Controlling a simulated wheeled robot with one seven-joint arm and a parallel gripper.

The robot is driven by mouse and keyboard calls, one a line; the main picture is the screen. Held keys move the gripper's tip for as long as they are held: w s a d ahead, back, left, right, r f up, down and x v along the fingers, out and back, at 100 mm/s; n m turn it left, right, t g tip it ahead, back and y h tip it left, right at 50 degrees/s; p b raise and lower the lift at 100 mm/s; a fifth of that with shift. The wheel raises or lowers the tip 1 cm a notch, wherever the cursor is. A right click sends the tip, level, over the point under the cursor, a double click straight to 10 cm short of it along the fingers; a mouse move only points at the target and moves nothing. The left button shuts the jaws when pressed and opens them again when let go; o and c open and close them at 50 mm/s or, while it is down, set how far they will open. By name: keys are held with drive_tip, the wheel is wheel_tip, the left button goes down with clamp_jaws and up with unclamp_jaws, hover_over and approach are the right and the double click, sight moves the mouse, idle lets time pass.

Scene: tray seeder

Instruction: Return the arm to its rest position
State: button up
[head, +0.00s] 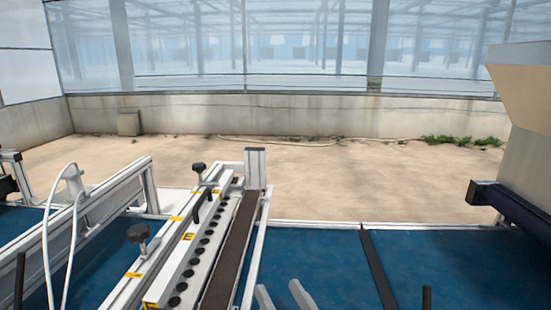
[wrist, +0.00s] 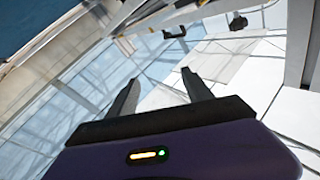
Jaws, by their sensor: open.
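My gripper (wrist: 160,77) shows in the wrist view, with its two dark fingers spread apart and nothing between them. Behind the fingers is its dark body with a small orange and green light. The wrist view is steeply tilted, with pale panels and frame bars beyond the fingers. In the head view, two short pale grey bars stick up at the bottom edge, and I cannot tell whether they are my fingers. The rest of my arm is not clearly seen in the head view.
The seeder's rail (head: 190,262), with a row of dark round holes and black knobs, runs along the left-middle. A blue belt (head: 455,262) lies to the right, crossed by a dark bar (head: 377,268). A beige hopper (head: 522,95) stands at the right edge. Bare floor (head: 330,180) lies behind.

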drive_tip(key=s+d+f+m+t+h, duration=0.1)
drive_tip(key=s+d+f+m+h, duration=0.1)
drive_tip(key=s+d+f+h, duration=0.35)
drive_tip(key=s+d+f+g+h+b, duration=0.1)
drive_tip(key=s+d+f, duration=0.2)
drive_tip(key=s, duration=0.7)
drive_tip(key=s+d+f+g+h+b, duration=0.1)
drive_tip(key=s+d+f, duration=0.3)
drive_tip(key=s, duration=0.7)
drive_tip(key=s+d+f+g+h+b, duration=0.1)
drive_tip(key=s+d+f+g+b, duration=0.1)
drive_tip(key=s+d, duration=0.4)
drive_tip(key=s+f, duration=0.1)
drive_tip(key=s, duration=0.3)
drive_tip(key=shift+s+f+n, duration=0.3)
drive_tip(key=shift+s, duration=0.1)
drive_tip(key=shift+d, duration=0.1)
